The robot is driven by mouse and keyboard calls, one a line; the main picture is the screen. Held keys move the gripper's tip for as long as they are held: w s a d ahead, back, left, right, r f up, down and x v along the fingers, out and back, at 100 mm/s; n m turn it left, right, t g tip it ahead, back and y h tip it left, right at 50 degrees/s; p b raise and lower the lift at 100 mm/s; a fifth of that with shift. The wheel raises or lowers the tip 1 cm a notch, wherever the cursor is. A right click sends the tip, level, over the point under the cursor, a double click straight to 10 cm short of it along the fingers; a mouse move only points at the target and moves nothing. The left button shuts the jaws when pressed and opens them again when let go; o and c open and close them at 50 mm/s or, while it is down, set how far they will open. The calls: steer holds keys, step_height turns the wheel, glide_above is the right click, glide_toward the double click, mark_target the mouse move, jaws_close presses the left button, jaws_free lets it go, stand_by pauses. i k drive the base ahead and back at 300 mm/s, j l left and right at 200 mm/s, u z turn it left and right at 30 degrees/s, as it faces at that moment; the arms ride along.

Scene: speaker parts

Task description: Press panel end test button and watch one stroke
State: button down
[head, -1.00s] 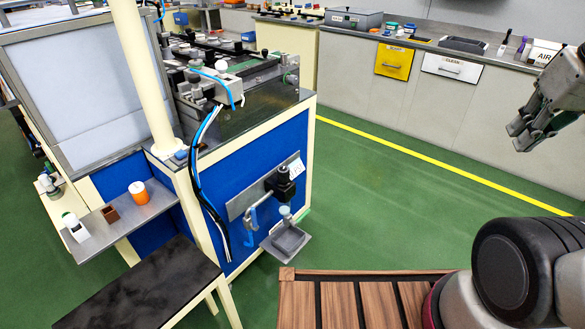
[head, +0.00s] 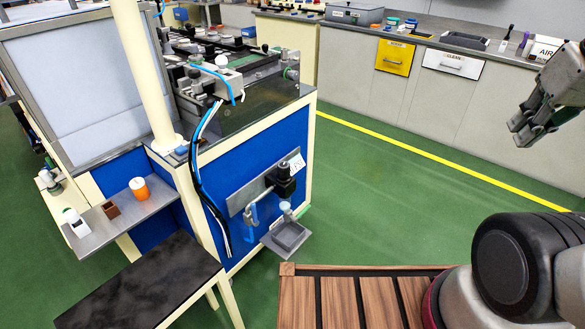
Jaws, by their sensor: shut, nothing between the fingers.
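The blue-sided machine (head: 240,175) with a cream frame stands left of centre. On its top corner sits a grey block (head: 222,84) with a white round knob and blue, white and black tubes. A black box (head: 284,180) with a small white tag is on a metal plate on the end panel. I cannot tell which of these parts is the test button.
A slatted wooden surface (head: 335,300) lies at bottom centre. A back counter (head: 440,110) holds several items. The green floor between is clear.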

mark_target(180, 150)
steer(key=u, duration=1.25)
